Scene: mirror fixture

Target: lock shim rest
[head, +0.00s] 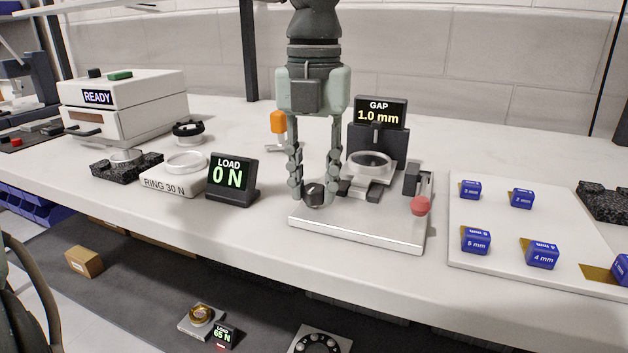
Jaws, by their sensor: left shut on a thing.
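The mirror fixture has a white base plate (360,232) on the bench. At its back a display (380,112) reads GAP 1.0 mm. In front of the display a pale ring (371,165) sits on a grey mount. A red ball knob (420,206) is at the plate's right side, below a dark block. My left gripper (313,190) points down at the plate's left side, with its fingertips on both sides of a small black knob (314,194) and shut on it. My right gripper is not in view. Blue blocks with mm labels, such as the 4 mm one (542,255), stand on a white board (490,262).
Left of the fixture are a load display (231,179) reading 0 N, a RING 30 N block (172,182) and a white box (122,105) reading READY. An orange-topped item (278,122) stands behind my gripper. A lower shelf holds a cardboard box (84,262).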

